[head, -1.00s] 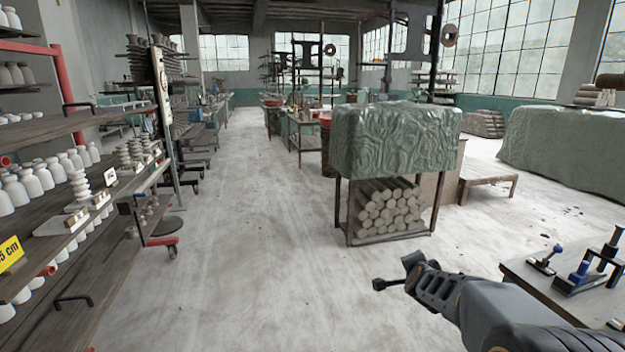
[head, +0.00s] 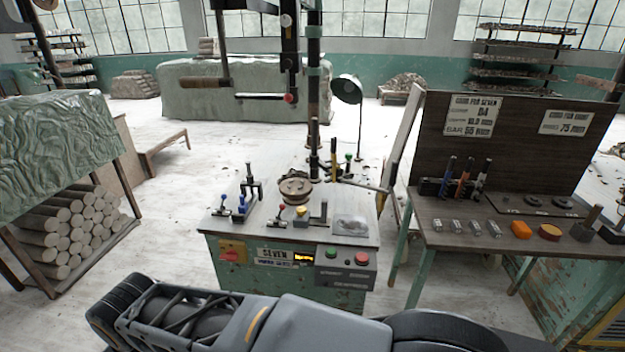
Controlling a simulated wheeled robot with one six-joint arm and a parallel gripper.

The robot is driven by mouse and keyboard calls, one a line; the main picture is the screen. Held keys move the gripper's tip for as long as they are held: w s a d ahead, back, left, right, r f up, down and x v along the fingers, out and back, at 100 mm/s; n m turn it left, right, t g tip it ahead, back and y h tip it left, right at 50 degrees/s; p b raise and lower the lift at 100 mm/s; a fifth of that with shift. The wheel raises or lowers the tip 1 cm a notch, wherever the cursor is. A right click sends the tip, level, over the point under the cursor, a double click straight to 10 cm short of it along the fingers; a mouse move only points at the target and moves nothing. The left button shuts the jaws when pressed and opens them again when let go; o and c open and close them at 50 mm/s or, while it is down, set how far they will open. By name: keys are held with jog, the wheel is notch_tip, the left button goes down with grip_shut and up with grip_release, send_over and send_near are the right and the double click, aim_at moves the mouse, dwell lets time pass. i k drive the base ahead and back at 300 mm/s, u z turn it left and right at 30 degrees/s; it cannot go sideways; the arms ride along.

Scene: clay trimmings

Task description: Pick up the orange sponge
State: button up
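The orange sponge (head: 521,229) is a small orange block on the dark wooden side bench (head: 455,222) at the right in the head view. My arm lies across the bottom of the view, well short of that bench. I cannot make out my gripper's fingers, and nothing of mine touches the sponge.
A draped rack of clay logs (head: 65,225) is at left. Small metal blocks (head: 458,226) lie left of the sponge. Open floor lies behind.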

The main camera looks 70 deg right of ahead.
aim_at(521, 229)
jog(key=z, duration=4)
